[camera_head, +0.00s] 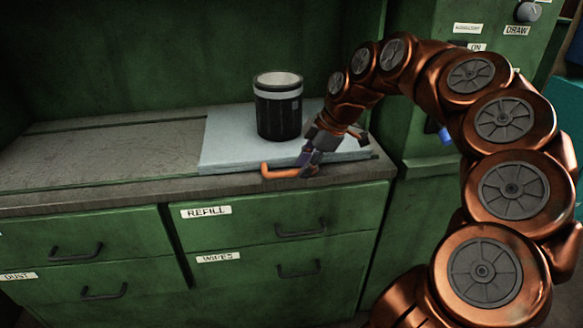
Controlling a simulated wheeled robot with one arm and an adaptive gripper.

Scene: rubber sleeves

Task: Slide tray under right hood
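The tray (222,142) is a flat pale blue-grey slab on the right part of the worktop, with an orange handle (278,172) at its front edge. A black canister (279,118) with a white band stands upright on it. My gripper (312,162) is at the right part of the handle, its dark fingers overlapping it in the picture. Whether they are closed around the handle cannot be made out. My arm hides the tray's back right part. The hood is not clearly distinguishable; dark green panels rise behind and beside the tray.
The grey worktop (95,158) left of the tray is bare, with long grooves or rails along it. Green drawers with black handles, labelled REFILL (206,211) and WIPES (218,257), lie below. A green panel with a knob (528,12) stands at right.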

